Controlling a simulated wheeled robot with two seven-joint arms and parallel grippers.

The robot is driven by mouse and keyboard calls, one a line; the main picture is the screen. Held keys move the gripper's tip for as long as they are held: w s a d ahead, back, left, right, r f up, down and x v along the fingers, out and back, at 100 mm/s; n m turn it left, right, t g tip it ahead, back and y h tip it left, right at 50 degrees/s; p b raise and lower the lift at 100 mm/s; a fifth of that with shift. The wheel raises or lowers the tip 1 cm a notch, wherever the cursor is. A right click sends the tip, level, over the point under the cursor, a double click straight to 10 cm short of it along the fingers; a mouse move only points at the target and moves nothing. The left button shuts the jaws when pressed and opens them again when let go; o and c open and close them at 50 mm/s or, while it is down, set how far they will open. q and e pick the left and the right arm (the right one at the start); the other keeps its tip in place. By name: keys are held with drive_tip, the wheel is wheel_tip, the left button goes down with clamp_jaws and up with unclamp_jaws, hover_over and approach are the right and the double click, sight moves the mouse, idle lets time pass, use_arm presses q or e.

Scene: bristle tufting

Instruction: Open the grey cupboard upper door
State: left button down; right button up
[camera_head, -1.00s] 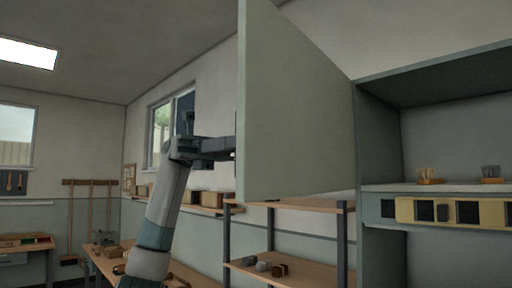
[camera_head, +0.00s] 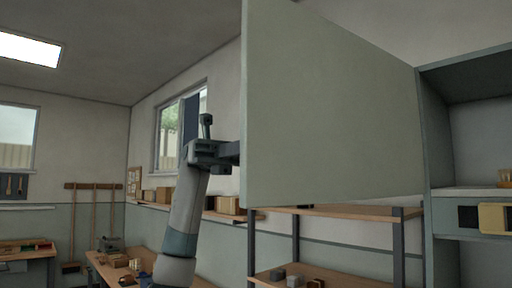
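The grey cupboard (camera_head: 429,150) stands at the right edge of the view. Its upper door (camera_head: 330,115) is swung wide open and fills the middle of the picture. The cupboard's upper compartment (camera_head: 480,140) is exposed. One of my arms comes up from below, left of the door. Its gripper (camera_head: 232,152) is at the door's left free edge; the fingertips are hidden behind or at the panel, so I cannot tell whether they grip anything. My other gripper is not in view.
A wooden shelf rack (camera_head: 345,212) stands below and behind the door. A workbench (camera_head: 105,268) is at the lower left, with several small items on it. A narrow wall shelf (camera_head: 180,208) holds boxes. A yellow part (camera_head: 493,218) shows at the cupboard's shelf front.

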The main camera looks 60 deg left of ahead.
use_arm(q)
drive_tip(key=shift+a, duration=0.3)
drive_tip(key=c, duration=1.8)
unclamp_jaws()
